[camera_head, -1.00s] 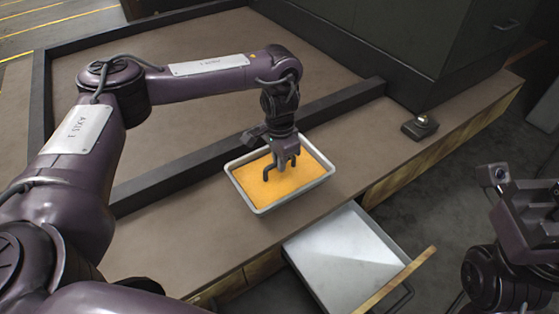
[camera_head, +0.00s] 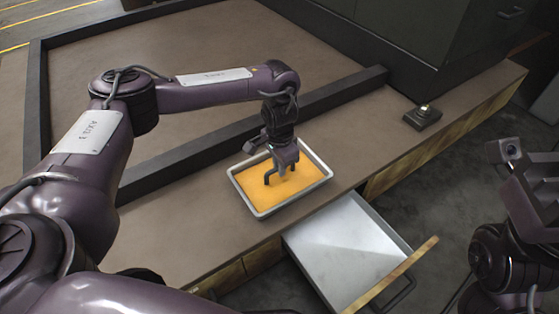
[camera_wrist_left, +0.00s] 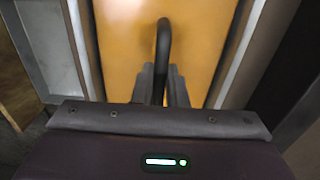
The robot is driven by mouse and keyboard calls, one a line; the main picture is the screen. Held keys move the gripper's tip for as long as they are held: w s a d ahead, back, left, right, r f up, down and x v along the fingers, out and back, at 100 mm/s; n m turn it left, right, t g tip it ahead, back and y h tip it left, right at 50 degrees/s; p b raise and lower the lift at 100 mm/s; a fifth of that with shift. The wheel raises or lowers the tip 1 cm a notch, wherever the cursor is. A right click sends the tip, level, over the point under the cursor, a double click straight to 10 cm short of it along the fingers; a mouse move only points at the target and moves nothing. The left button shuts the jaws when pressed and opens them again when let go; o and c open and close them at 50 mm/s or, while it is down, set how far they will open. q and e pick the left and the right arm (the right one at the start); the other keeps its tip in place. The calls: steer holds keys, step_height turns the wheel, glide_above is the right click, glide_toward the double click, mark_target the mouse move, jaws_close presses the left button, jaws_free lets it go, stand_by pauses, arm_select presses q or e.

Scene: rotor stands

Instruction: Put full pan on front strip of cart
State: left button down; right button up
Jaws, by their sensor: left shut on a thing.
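The full pan (camera_head: 236,193) is a pale grey rectangular pan with a flat orange filling and a dark handle (camera_head: 268,178) standing up from its middle. My left gripper (camera_head: 283,172) is above the filling, shut on the handle. In the left wrist view the fingers (camera_wrist_left: 161,82) close around the black handle (camera_wrist_left: 163,42), with the orange filling behind it. The pan is over the brown front strip (camera_head: 190,228) of the cart, close to its outer edge. I cannot tell whether it touches the strip. My right gripper (camera_head: 508,160) is partly in view at the right edge; its jaws are unclear.
A dark raised rim (camera_head: 215,148) separates the strip from the wide brown surface behind. A pulled-out drawer (camera_head: 340,245) with a pale interior juts out below the strip. A small dark box with a knob (camera_head: 422,116) sits farther right, by a dark cabinet (camera_head: 420,45).

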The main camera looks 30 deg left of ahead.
arm_select(q)
steer(key=shift+f, duration=0.2)
steer(key=c, duration=1.4)
jaws_free()
steer(key=shift+c, duration=0.2)
steer(key=shift+o, duration=0.4)
steer(key=shift+f, duration=0.1)
